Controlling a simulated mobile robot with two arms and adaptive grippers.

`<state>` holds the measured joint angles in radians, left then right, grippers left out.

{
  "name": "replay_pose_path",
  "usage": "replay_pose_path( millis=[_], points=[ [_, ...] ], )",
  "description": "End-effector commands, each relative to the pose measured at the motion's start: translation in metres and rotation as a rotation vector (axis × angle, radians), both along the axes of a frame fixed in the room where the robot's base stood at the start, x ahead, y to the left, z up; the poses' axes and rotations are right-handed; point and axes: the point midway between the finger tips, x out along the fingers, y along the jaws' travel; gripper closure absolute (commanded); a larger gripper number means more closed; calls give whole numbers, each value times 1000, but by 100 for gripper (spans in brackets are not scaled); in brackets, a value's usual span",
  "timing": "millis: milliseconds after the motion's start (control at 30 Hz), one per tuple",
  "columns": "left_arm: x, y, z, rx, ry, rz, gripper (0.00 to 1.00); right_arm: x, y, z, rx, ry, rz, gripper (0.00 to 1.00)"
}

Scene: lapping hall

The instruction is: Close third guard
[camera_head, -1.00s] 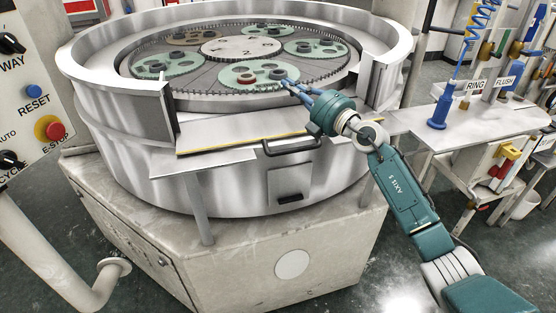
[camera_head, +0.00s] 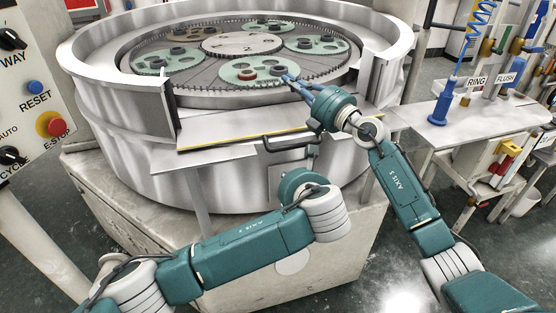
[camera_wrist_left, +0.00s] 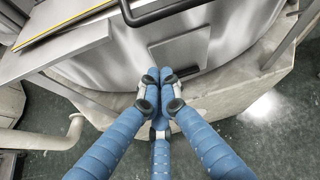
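A flat metal guard panel (camera_head: 225,133) with a yellow edge lies lowered across the front opening of the round lapping machine. I cannot tell whether it is the third guard. Its dark bar handle (camera_head: 285,147) is on its front edge; the handle also shows in the left wrist view (camera_wrist_left: 160,12). My right gripper (camera_head: 288,83) is over the panel's inner side, near the front gear disc; its finger opening is unclear. My left gripper (camera_wrist_left: 158,76) has its blue fingertips together, empty, below and in front of the handle. In the head view its fingers are hidden behind my left wrist.
The machine's raised rim (camera_head: 120,100) stands on both sides of the opening. Green gear discs (camera_head: 250,73) lie on the plate inside. A control panel with an E-stop (camera_head: 55,128) is at left. A side table (camera_head: 440,130) with a blue spray tool is at right.

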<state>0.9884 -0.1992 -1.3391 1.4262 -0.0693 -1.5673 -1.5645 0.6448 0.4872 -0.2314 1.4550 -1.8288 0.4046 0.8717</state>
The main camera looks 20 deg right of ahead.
Motion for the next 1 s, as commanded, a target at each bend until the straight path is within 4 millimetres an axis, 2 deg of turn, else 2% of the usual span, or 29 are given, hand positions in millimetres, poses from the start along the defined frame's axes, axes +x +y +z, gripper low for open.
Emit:
replay_pose_path(
  millis=[167,400,600,700,800,1000],
  points=[
    [17,0,-9,13,-4,-1,100,0,0,0,0,0,0,100],
    [59,-2,-33,11,-5,2,100,0,0,0,0,0,0,100],
    [85,-4,-50,10,-3,0,100,0,0,0,0,0,0,100],
    [88,-1,-31,4,-7,-3,100,0,0,0,0,0,0,100],
    [90,3,-22,6,-5,-1,100,0,0,0,0,0,0,100],
    [92,5,-12,7,-4,-2,100,0,0,0,0,0,0,100]
  ],
)
